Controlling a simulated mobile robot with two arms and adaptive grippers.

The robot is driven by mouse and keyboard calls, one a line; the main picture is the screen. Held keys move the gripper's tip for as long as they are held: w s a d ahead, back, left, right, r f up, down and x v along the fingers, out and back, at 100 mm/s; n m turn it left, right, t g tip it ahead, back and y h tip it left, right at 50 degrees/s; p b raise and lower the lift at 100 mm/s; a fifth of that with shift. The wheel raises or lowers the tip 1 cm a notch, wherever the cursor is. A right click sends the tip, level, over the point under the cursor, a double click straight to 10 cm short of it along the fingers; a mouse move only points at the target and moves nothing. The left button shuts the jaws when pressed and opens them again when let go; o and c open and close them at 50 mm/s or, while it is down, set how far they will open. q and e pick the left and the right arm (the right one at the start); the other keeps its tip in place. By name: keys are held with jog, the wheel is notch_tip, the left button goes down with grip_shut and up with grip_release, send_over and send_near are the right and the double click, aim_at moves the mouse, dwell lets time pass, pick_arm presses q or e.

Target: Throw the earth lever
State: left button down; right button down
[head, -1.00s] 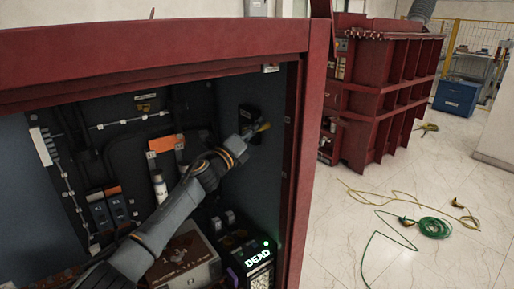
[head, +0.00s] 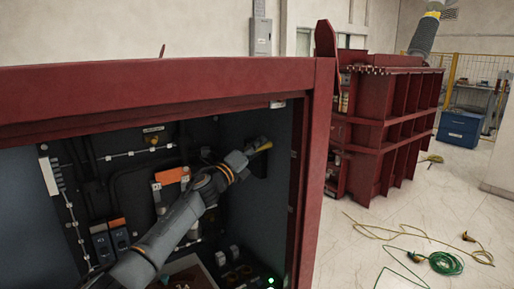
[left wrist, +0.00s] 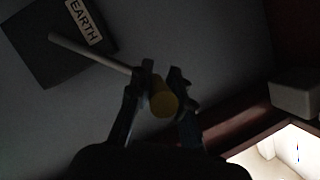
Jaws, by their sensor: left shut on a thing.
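The earth lever is a pale rod with a yellow grip (head: 262,144) on the inner right wall of the red cabinet. In the left wrist view the rod (left wrist: 90,53) runs from a dark box (left wrist: 45,50) labelled EARTH to the yellow grip (left wrist: 163,102). My left gripper (head: 243,160) reaches in from the left. Its two fingers (left wrist: 154,97) are shut around the grip. In the head view the gripper partly hides the lever's box, which shows as a dark patch below the grip. My right gripper is not in view.
The red cabinet frame (head: 312,150) borders the opening on the right and above. Inside are breakers (head: 110,238), an orange-topped part (head: 172,176) and cable runs. Outside, a green cable (head: 445,263) lies on the floor before a red transformer (head: 395,120).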

pick_arm(q)
jog(key=shift+r, duration=0.2)
jog(key=c, duration=1.2)
grip_release()
jog(key=shift+f, duration=0.1)
jog(key=shift+s+a+f, duration=0.2)
jog(key=shift+s+a, duration=0.15)
jog(key=shift+a, duration=0.05)
jog(key=v, duration=1.1)
jog(key=shift+s+d, duration=0.1)
jog(key=shift+d, duration=0.1)
